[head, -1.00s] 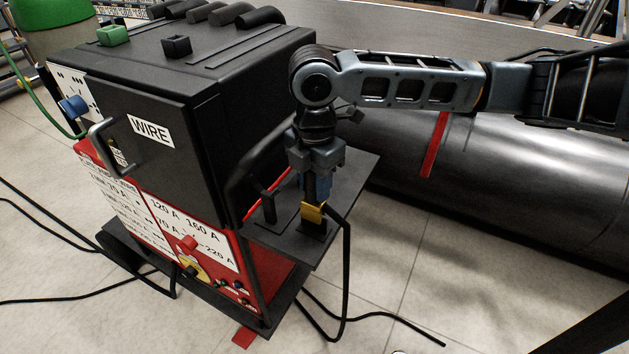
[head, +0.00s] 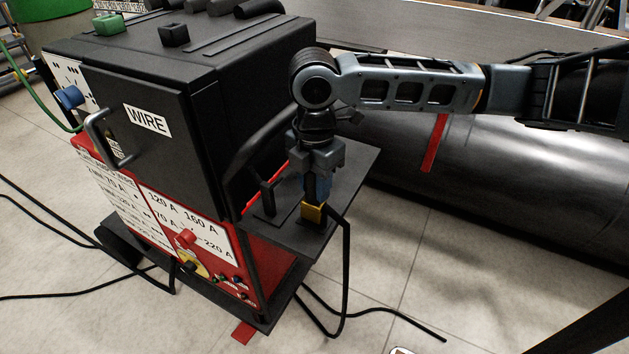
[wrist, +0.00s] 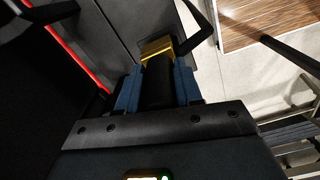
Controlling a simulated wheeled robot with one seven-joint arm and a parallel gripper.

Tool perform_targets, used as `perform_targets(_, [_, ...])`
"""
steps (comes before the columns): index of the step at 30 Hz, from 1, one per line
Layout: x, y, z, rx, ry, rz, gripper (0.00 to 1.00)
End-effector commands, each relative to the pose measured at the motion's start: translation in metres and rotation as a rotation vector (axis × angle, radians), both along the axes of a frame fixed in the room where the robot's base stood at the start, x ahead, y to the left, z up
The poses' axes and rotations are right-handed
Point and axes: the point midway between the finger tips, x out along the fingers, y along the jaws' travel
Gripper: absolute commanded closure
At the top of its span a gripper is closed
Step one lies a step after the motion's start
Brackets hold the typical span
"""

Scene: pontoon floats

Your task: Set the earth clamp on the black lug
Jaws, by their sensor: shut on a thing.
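My gripper (head: 315,188) points down over the dark shelf at the right side of the welding machine, shut on the earth clamp. The clamp's yellow band (head: 312,212) shows below the blue fingers, with a dark lower end at the shelf; I cannot tell if it touches. In the wrist view the earth clamp (wrist: 157,50) sits between both blue fingers (wrist: 157,88), its dark body visible. A black cable (head: 346,250) runs from it over the shelf edge to the floor. A small black block (head: 173,35) on the machine top may be the black lug; I cannot be sure.
The machine (head: 150,100) has a green block (head: 108,25) on top and a handle at front. A dark upright post (head: 267,197) stands on the shelf (head: 345,190) beside the clamp. A large grey float (head: 500,170) with a red strip (head: 434,143) lies behind. Cables cross the floor.

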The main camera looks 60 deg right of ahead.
Motion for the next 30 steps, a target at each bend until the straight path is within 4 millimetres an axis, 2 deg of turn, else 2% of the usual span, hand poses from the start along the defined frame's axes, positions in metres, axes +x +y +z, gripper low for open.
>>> perform_targets(8, [0.000,0.000,-0.007,0.000,-0.001,0.000,1.00])
perform_targets(9, [0.000,0.000,-0.007,0.000,-0.001,0.000,0.64])
perform_targets(18, [0.000,0.000,-0.007,0.000,0.000,0.000,0.35])
perform_targets(26, [0.000,0.000,-0.007,0.000,0.001,0.000,0.35])
perform_targets(30, [0.000,0.000,0.006,0.000,0.000,0.002,0.35])
